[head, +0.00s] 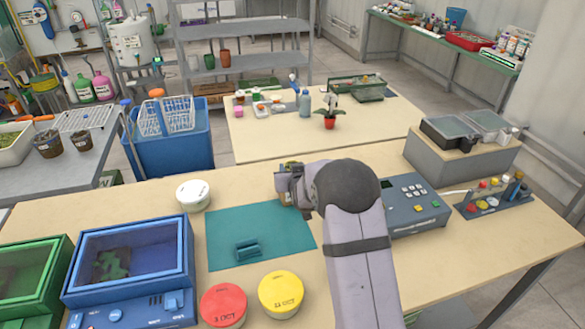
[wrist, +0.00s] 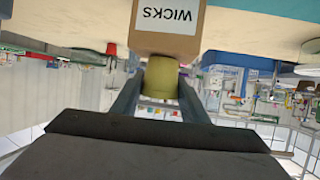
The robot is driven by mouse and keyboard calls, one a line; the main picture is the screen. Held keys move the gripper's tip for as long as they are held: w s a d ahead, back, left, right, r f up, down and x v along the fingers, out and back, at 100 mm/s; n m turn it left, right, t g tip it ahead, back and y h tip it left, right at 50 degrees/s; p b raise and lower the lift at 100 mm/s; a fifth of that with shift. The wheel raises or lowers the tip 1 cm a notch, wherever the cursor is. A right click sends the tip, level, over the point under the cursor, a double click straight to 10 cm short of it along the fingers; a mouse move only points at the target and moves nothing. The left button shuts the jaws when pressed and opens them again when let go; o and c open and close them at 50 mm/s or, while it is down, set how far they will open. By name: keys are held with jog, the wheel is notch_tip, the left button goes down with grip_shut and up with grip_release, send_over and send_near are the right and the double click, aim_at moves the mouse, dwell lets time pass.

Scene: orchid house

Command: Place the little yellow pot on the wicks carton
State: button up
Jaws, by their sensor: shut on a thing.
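My gripper (wrist: 158,98) is shut on the little yellow pot (wrist: 160,78), whose plain yellow-olive side shows between the fingers in the upside-down wrist view. The wicks carton (wrist: 166,42), brown with a white WICKS label, is right against the pot in that view, on the side of its top edge. I cannot tell whether pot and carton touch. In the head view my gripper (head: 290,188) is over the far middle of the bench, and a bit of the pot (head: 291,164) shows above it. My arm and gripper hide most of the carton there.
A teal mat (head: 222,222) with a small teal holder (head: 248,249) lies left of my arm. Red (head: 223,305) and yellow (head: 281,294) lidded tubs stand in front, a white one (head: 192,194) behind. A blue box (head: 130,270) stands left, a grey keypad device (head: 415,205) right.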

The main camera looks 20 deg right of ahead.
jog(key=shift+f, duration=0.1)
jog(key=shift+f, duration=0.15)
jog(key=o, duration=1.1)
jog(key=shift+c, duration=0.2)
jog(key=shift+r, duration=0.3)
jog(key=shift+s, duration=0.25)
jog(key=b+v, duration=0.3)
jog(key=v, duration=0.8)
jog(key=shift+s+b, duration=0.2)
jog(key=shift+b, duration=0.2)
jog(key=shift+a+r, duration=0.15)
